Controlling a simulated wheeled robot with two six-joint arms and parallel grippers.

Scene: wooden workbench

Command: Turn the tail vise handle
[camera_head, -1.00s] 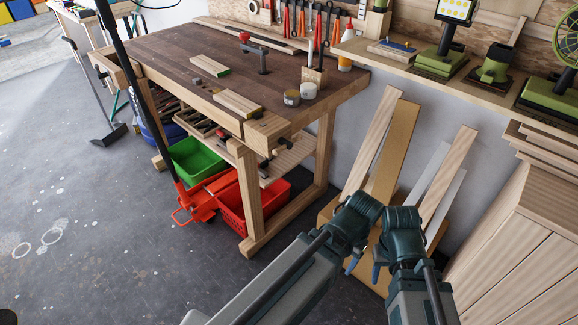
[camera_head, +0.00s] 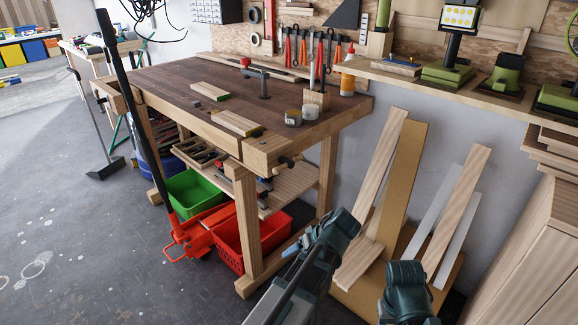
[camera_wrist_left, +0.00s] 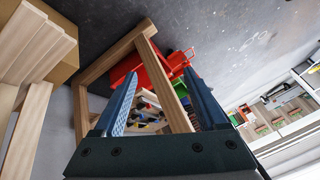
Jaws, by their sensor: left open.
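The tail vise (camera_head: 268,149) is the wooden block at the near right corner of the workbench. Its handle (camera_head: 287,161), small and dark, sticks out from the block's right face in the head view. My left gripper (camera_head: 291,246) is below the handle and nearer to me, apart from it, with blue fingers partly hidden by my arm. In the left wrist view the left gripper (camera_wrist_left: 161,100) is open, with nothing held between its fingers. I cannot make out the handle there. My right arm shows at the bottom right of the head view, but its gripper is out of sight.
The workbench (camera_head: 165,82) carries wooden blocks and small jars. Red (camera_head: 238,240) and green (camera_head: 193,193) crates stand under it. Leaning boards (camera_head: 400,190) and a wooden cabinet (camera_head: 540,250) are on the right. Grey floor is open on the left.

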